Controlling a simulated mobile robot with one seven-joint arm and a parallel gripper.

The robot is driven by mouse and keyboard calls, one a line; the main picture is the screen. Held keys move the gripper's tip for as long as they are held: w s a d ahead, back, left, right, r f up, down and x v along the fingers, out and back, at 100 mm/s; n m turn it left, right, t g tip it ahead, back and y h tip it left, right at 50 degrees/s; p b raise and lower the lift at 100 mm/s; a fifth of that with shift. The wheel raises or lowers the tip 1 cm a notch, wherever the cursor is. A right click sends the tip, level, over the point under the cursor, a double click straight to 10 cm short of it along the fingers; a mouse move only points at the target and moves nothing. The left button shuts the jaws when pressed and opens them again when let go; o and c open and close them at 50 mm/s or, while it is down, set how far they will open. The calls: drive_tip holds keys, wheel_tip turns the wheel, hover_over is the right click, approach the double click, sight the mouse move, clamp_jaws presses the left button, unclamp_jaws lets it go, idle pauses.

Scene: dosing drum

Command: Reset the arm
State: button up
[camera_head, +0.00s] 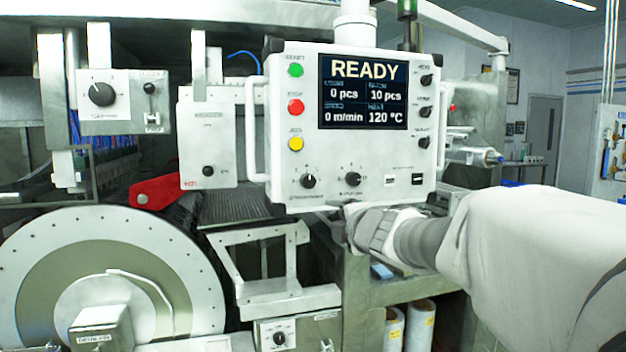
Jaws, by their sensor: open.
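My arm reaches in from the right edge, its pale sleeve filling the lower right. My gripper (347,218) is at the arm's left end, just below the lower edge of the control panel (290,165). It is open, and I see nothing held in it. The fingers are small and blend with the pale machine parts behind, so I cannot tell whether they touch the panel. The panel's screen (362,92) reads READY, 0 pcs, 10 pcs, 0 m/min and 120 °C.
The panel has green, red and yellow buttons (296,107) and several knobs. A large drum (38,250) stands at lower left, with a white bracket (285,290) right of it. Two rolls (421,325) stand below my wrist. Open room lies at the far right.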

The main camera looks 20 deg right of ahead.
drive_tip(key=s+r+m+h+p, duration=0.2)
drive_tip(key=s+r+m+h, duration=0.15)
drive_tip(key=s+m, duration=0.4)
drive_tip(key=s+a+f+m+g+y+p, duration=0.1)
drive_tip(key=s+a+f+m+g, duration=0.2)
drive_tip(key=s, duration=0.4)
drive_tip(key=s+a+f+m+g+y+p, duration=0.1)
drive_tip(key=s+a+f+m+g+p, duration=0.1)
drive_tip(key=s+f, duration=0.5)
drive_tip(key=s+a+f+m+g+y+p, duration=0.1)
drive_tip(key=s+a+f+m+g, duration=0.3)
drive_tip(key=s+m, duration=0.3)
drive_tip(key=shift+s+a+f+g+y+p, duration=0.3)
drive_tip(key=shift+s+a+f+g+y, duration=0.1)
drive_tip(key=shift+s+g, duration=0.3)
